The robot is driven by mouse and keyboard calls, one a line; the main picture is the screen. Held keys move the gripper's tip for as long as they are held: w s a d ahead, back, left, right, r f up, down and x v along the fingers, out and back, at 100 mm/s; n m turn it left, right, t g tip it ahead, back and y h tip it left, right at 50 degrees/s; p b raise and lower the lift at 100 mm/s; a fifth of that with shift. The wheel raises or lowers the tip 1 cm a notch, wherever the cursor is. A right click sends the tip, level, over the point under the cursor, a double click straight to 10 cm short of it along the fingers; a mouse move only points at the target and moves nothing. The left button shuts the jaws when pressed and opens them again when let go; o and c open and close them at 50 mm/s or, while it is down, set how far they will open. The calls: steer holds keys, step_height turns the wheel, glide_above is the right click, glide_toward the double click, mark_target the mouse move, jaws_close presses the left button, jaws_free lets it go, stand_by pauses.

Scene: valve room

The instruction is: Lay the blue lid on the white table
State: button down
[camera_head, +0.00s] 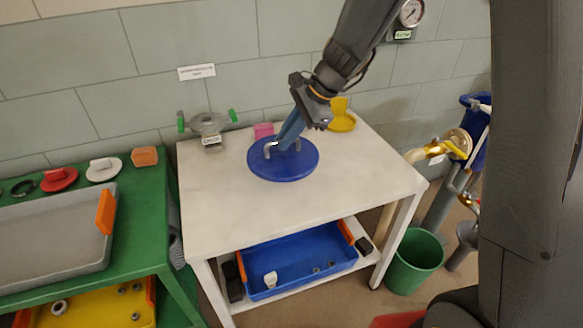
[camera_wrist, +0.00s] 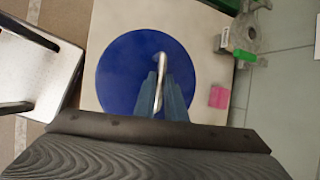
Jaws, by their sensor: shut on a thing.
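The blue lid (camera_head: 283,168) is a round disc with a silver bar handle. It is level at the white table (camera_head: 225,215), over the back middle part of the top. I cannot tell whether it touches the top or hovers just above it. My gripper (camera_head: 289,141) comes down from the upper right and its blue fingers are shut on the lid's handle. In the wrist view the lid (camera_wrist: 119,78) lies beyond my fingers (camera_wrist: 160,92), with the handle between them and the pale table top (camera_wrist: 205,42) around it.
A blue tray (camera_head: 300,262) is on the lower shelf. A green table (camera_head: 130,255) stands left, a green bin (camera_head: 414,262) right. The table's front is clear.

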mark_target(298, 155)
steer(key=shift+w+f, duration=0.15)
steer(key=shift+f, duration=5.25)
steer(key=shift+f+b, duration=0.1)
steer(key=shift+b, duration=0.2)
steer(key=c, duration=1.8)
jaws_free()
steer(key=shift+d+r, duration=0.15)
steer(key=shift+r, duration=0.25)
steer(key=v, duration=1.1)
steer(key=shift+r, duration=0.15)
steer(key=s+d+n+h, duration=0.2)
steer(key=s+d+n, duration=0.1)
steer(key=s, duration=0.4)
steer(key=s+d+f+n+g+h, duration=0.1)
steer(key=s+d+n+h, duration=0.1)
steer(key=s+n, duration=0.4)
steer(key=s+d+f+n+h, duration=0.1)
steer(key=s+d+n+h, duration=0.1)
steer(key=s+d+n, duration=0.3)
steer(key=shift+s+d+f, duration=0.1)
steer(key=shift+s+f, duration=0.05)
steer(key=shift+s, duration=0.6)
steer(key=shift+s+f, duration=0.1)
steer(key=shift+s, duration=0.6)
